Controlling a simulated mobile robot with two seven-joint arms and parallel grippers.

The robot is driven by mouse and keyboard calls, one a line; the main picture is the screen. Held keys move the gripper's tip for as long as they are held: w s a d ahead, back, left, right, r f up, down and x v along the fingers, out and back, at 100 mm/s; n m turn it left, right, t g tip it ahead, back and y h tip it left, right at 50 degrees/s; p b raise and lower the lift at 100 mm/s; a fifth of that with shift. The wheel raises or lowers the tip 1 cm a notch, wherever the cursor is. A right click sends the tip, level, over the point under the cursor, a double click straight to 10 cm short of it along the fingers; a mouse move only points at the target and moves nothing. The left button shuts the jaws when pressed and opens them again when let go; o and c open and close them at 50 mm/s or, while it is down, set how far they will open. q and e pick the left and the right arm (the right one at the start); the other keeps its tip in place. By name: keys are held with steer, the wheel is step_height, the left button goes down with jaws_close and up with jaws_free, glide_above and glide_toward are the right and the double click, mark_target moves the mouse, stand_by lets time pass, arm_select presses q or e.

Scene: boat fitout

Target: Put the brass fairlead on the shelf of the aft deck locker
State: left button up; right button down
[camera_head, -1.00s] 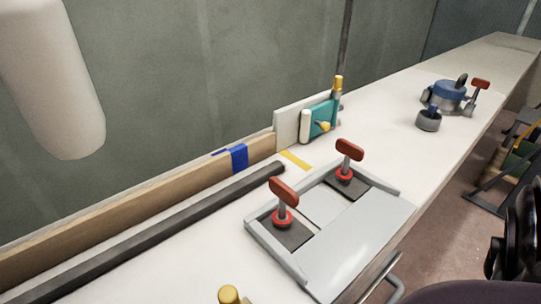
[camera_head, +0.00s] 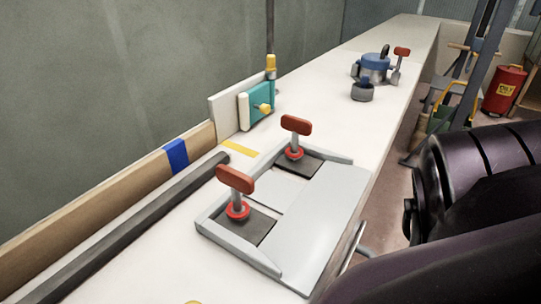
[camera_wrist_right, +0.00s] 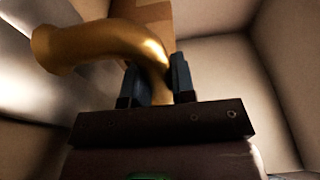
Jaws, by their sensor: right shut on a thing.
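The brass fairlead (camera_wrist_right: 100,45), a curved golden tube-like piece, shows in the right wrist view. My right gripper (camera_wrist_right: 157,82) is shut on it, with its two dark fingers on either side of the brass. Pale panel-like walls (camera_wrist_right: 215,75) surround the gripper and the fairlead; I cannot tell for sure that they are the aft deck locker, and no shelf is clearly seen. The head view does not show the right gripper or the fairlead. My left gripper is in neither view.
A long white bench (camera_head: 330,130) carries a grey frame with two red-handled clamps (camera_head: 296,126), a dark bar (camera_head: 120,235), a teal device (camera_head: 258,103) and a blue-topped device (camera_head: 374,68). A red bin (camera_head: 504,90) stands on the floor at the right.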

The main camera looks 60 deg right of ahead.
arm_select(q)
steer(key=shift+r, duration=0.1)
arm_select(e)
steer(key=shift+w+f, duration=0.1)
steer(key=c, duration=1)
jaws_free()
steer(key=shift+f, duration=0.15)
steer(key=shift+o, duration=0.2)
steer(key=shift+s+a, duration=0.1)
steer(key=shift+s, duration=0.3)
steer(key=p+v, duration=0.1)
steer(key=v, duration=0.9)
steer(key=shift+s+a, duration=0.1)
steer(key=shift+s, duration=0.2)
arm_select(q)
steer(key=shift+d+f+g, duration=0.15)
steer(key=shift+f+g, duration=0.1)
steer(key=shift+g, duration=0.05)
arm_select(e)
steer(key=shift+s+a, duration=0.1)
steer(key=shift+s, duration=0.25)
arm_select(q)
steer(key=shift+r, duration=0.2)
